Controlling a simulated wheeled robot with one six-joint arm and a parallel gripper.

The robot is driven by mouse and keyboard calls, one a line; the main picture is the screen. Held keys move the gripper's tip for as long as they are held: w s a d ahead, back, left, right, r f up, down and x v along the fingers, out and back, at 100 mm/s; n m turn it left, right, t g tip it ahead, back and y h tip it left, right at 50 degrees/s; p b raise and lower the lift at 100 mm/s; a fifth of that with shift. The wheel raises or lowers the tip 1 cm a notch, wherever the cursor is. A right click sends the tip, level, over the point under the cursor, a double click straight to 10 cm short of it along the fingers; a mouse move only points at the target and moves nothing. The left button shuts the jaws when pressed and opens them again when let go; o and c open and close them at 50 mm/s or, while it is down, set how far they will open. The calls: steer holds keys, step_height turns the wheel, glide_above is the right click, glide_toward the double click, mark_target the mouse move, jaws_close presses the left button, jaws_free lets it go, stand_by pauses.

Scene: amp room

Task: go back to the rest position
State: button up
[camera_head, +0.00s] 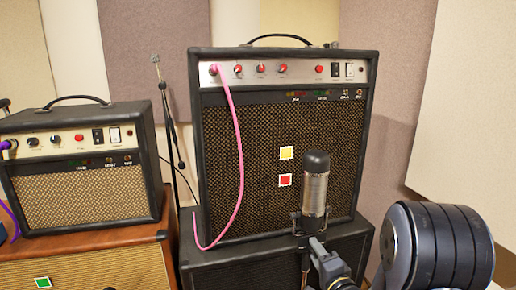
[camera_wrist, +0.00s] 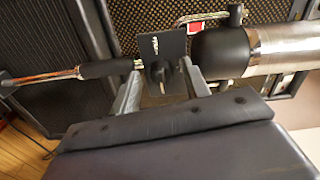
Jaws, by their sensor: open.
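My gripper (camera_wrist: 162,74) is open, its two grey fingers pointing up in the wrist view. A small black plate with white lettering (camera_wrist: 163,45) and a dark knob on the microphone stand (camera_wrist: 92,70) show between and just beyond the fingers. I cannot tell whether they touch. The microphone (camera_wrist: 250,50) lies across the right of the wrist view, just right of the fingers. In the head view the microphone (camera_head: 315,185) stands upright in front of the large amp. My arm (camera_head: 435,245) shows at the lower right there; my fingers cannot be made out.
The large black amp (camera_head: 285,52) stands on a black cabinet (camera_head: 270,262), with a pink cable (camera_head: 238,150) hanging from its panel. Yellow and red squares mark its grille. A smaller amp (camera_head: 85,195) sits on a brown cabinet (camera_head: 95,240) at left. A thin black stand (camera_head: 168,115) rises between them.

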steer(key=shift+s+d+f+n+b, duration=0.15)
steer(key=shift+s+n+b, duration=0.5)
steer(key=shift+n, duration=2.05)
steer(key=shift+s+d+r+n+b, duration=0.1)
steer(key=shift+s+d+n+b, duration=0.5)
steer(key=shift+n, duration=2.1)
steer(key=shift+s+a+f+n+b, duration=0.25)
steer(key=shift+n+b, duration=0.7)
steer(key=shift+n, duration=1.75)
steer(key=shift+s+r, duration=0.1)
steer(key=shift+r, duration=0.1)
